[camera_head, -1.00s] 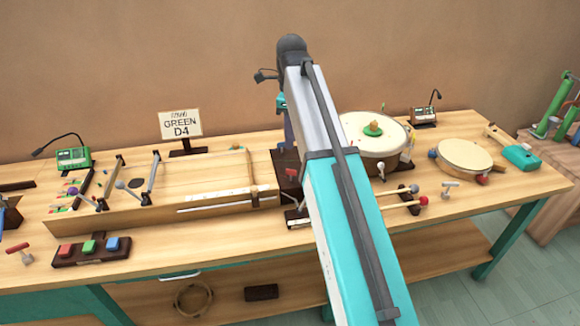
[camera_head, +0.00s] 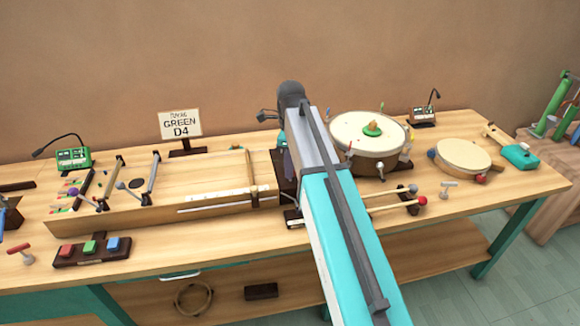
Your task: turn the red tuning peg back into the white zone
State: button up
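My arm reaches over the middle of the bench, and its dark wrist joint is above the dark block (camera_head: 284,170) at the right end of the long wooden stringed board (camera_head: 215,175). A T-shaped piece with a red top (camera_head: 19,249) stands at the front left.
A sign reading GREEN D4 (camera_head: 181,124) stands behind the board. A dark base with red, green and blue blocks (camera_head: 92,251) is at the front left. A red-headed mallet (camera_head: 421,200) and a smaller drum (camera_head: 463,160) are at the right.

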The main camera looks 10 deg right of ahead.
jog(key=shift+f, duration=0.15)
grip_shut()
jog(key=shift+n+p, duration=0.4)
jog(key=shift+n, duration=0.1)
